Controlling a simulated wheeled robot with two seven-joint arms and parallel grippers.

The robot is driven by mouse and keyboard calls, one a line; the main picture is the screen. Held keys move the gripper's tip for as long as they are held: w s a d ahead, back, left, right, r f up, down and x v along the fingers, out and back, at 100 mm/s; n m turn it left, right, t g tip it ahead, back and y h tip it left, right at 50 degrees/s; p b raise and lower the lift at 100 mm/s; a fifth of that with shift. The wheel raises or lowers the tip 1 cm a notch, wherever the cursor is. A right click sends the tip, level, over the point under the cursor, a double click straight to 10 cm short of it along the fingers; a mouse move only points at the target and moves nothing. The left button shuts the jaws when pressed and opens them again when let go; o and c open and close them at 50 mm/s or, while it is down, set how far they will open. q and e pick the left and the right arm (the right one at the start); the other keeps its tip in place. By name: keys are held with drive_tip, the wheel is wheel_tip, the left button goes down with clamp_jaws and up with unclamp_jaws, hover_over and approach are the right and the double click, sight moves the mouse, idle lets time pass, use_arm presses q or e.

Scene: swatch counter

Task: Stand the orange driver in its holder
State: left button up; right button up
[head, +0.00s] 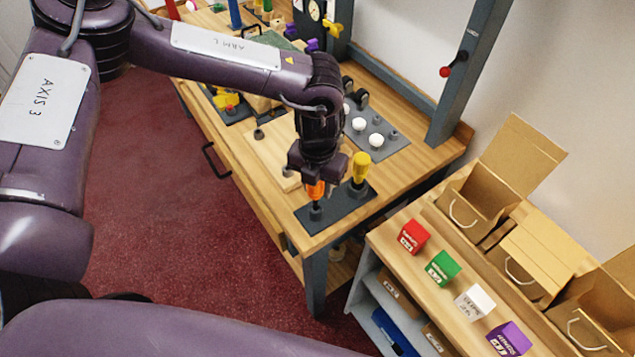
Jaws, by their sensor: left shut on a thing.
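My left gripper (315,180) points down over the right front corner of the wooden workbench (240,160). It is shut on the orange driver (315,190), whose orange handle shows between and below the fingers. The driver is upright, above the left part of a dark grey holder plate (335,213). Its lower end is at a small dark socket (316,211); I cannot tell how deep it sits. A yellow driver (360,168) stands upright in the same plate, just right of the gripper. My right gripper is not in view.
A grey plate with white knobs (376,140) lies behind the gripper. A lower counter at the right holds red (413,236), green (442,267), white (475,302) and purple (509,339) boxes, with cardboard bags (480,200) behind. A grey post (468,75) rises at the bench's back.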

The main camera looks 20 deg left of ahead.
use_arm(q)
drive_tip(key=shift+f+b, duration=0.3)
drive_tip(key=shift+f, duration=0.2)
idle(0.4)
idle(0.3)
drive_tip(key=shift+f, duration=0.15)
drive_tip(key=shift+f+b, duration=0.55)
drive_tip(key=shift+f, duration=0.1)
drive_tip(key=shift+f, duration=0.15)
drive_tip(key=shift+f+b, duration=0.5)
drive_tip(key=shift+f, duration=0.1)
idle(0.4)
